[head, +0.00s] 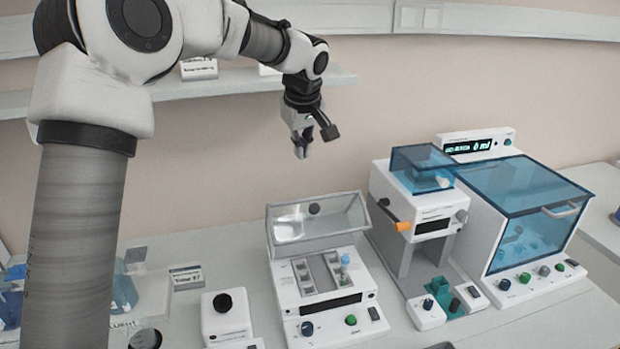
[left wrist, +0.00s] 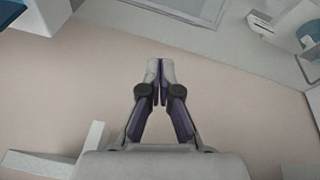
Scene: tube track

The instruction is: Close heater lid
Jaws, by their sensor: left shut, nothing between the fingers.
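The heater (head: 325,299) is a white block unit with knobs on its front, standing on the bench in the head view. Its clear lid (head: 318,226) is raised, tilted up at the back, with a dark round knob (head: 314,209) on it. A tube (head: 345,265) with a blue-green cap stands in the right-hand slot area of the heater. My left gripper (head: 301,151) is in the air above and behind the lid, apart from it. Its fingertips are together and empty, as the left wrist view (left wrist: 160,75) also shows. My right gripper is not in view.
Right of the heater stand a white device with a blue clear cover (head: 422,168) and orange-tipped lever (head: 402,226), then a larger blue-windowed cabinet (head: 525,215). A small black-knobbed box (head: 226,318) stands left of the heater. A wall shelf (head: 235,82) runs behind my left arm.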

